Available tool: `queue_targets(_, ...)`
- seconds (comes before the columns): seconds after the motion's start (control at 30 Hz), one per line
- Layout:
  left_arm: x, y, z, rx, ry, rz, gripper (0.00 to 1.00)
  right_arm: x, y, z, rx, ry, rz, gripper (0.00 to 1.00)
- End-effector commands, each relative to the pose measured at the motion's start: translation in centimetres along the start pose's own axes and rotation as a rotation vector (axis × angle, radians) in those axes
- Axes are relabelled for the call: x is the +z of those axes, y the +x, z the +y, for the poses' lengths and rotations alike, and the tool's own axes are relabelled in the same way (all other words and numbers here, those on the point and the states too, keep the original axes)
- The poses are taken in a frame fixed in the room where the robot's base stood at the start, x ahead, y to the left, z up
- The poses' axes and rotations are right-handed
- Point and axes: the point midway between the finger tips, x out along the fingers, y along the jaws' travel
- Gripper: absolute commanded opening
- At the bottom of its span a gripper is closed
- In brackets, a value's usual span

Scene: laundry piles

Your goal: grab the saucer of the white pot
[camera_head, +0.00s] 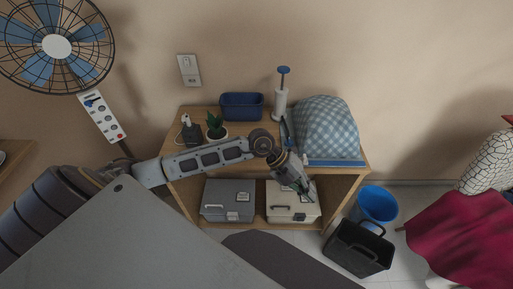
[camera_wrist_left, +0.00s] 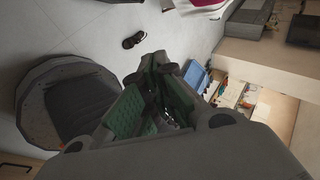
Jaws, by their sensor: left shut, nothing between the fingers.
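A dark green plant in a small white pot (camera_head: 217,137) stands on the top of the wooden shelf, left of its middle. My left forearm passes just in front of the pot and covers its lower part, so I cannot make out the saucer. My left gripper (camera_head: 304,187) is shut and empty, pointing down at the shelf's front, well right of the pot. In the left wrist view its green-padded fingers (camera_wrist_left: 158,68) show above the floor, with no pot or saucer seen there. My right gripper is not in view.
On the wooden shelf (camera_head: 183,113) stand a blue bin (camera_head: 242,105), a white pump bottle (camera_head: 280,103) and checked cloth (camera_head: 327,128). Two cases, grey (camera_head: 228,200) and white (camera_head: 292,201), sit below. A blue bucket (camera_head: 375,204) and black basket (camera_head: 357,250) stand right.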

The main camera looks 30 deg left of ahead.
Motion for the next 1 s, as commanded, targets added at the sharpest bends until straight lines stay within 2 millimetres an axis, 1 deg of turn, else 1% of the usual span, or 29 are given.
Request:
queue_targets(0.03,0.7,-0.4,1.3,0.065,0.002,-0.015,0.00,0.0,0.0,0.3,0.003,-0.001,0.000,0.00)
queue_targets(0.1,1.5,-1.1,3.3,0.157,0.000,-0.037,0.00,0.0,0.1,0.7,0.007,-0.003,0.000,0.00)
queue_targets(0.17,2.3,-1.8,5.0,0.236,-0.004,-0.058,0.00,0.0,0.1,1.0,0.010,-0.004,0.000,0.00)
queue_targets(0.27,3.7,-3.5,7.7,0.366,-0.020,-0.101,0.00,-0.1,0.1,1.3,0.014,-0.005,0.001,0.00)
queue_targets(0.4,5.7,-6.4,11.1,0.543,-0.051,-0.173,0.00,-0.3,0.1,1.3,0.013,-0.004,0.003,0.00)
queue_targets(0.5,6.8,-8.6,13.1,0.651,-0.079,-0.225,0.00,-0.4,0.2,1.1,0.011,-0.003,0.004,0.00)
queue_targets(0.6,7.7,-10.4,14.4,0.730,-0.102,-0.269,0.00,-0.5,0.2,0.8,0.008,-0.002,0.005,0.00)
queue_targets(0.7,8.1,-11.5,15.2,0.778,-0.120,-0.296,0.00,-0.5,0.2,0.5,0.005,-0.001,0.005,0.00)
queue_targets(0.8,8.3,-12.0,15.5,0.797,-0.126,-0.306,0.00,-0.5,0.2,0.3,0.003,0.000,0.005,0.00)
queue_targets(1.0,8.3,-12.0,15.5,0.798,-0.127,-0.307,0.00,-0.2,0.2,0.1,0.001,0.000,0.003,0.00)
